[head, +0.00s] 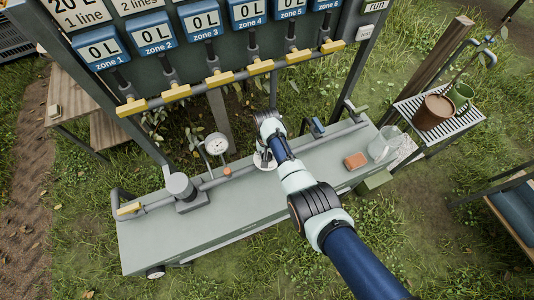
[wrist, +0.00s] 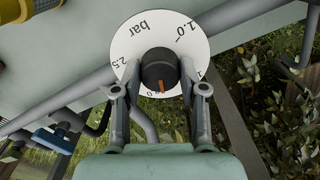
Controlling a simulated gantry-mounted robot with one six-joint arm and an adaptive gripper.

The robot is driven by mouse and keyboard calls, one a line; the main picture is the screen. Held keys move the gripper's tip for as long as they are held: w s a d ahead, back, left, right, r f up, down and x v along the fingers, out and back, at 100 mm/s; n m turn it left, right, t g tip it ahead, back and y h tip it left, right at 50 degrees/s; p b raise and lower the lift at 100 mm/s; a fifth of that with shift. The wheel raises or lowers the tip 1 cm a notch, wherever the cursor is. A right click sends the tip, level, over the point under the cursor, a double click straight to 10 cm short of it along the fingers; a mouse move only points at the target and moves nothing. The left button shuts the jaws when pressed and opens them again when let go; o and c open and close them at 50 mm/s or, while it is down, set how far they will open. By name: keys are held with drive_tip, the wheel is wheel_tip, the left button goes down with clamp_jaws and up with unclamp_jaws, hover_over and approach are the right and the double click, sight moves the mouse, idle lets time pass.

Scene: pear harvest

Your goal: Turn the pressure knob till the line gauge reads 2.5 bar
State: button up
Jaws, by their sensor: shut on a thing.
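The pressure knob (wrist: 158,66) is black with an orange mark, in the middle of a round white dial plate (wrist: 140,38) in the wrist view. The plate reads "bar", "1.0" and "2.5"; the lower marks are partly hidden by my fingers. The orange mark points down in this view, toward a partly covered number. My gripper (wrist: 159,88) is shut on the knob, one finger on each side. In the head view my gripper (head: 265,155) hides the knob on the bench. The round white line gauge (head: 216,143) stands left of it; its needle is too small to read.
A grey pipe (head: 240,172) runs along the bench top (head: 240,205). Yellow-handled valves (head: 220,79) line the zone board above. An orange-brown block (head: 355,160) and a clear container (head: 384,145) sit at the bench's right end. A shelf with pots (head: 434,112) stands at right.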

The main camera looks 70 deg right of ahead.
drive_tip(key=m, duration=0.4)
drive_tip(key=shift+r+m, duration=0.1)
drive_tip(key=shift+m, duration=0.2)
drive_tip(key=m, duration=1)
drive_tip(key=shift+m, duration=0.4)
drive_tip(key=m, duration=0.4)
drive_tip(key=shift+m, duration=0.3)
drive_tip(key=o, duration=1.1)
drive_tip(key=shift+o, duration=0.2)
wheel_tip(320, 180, up, 12)
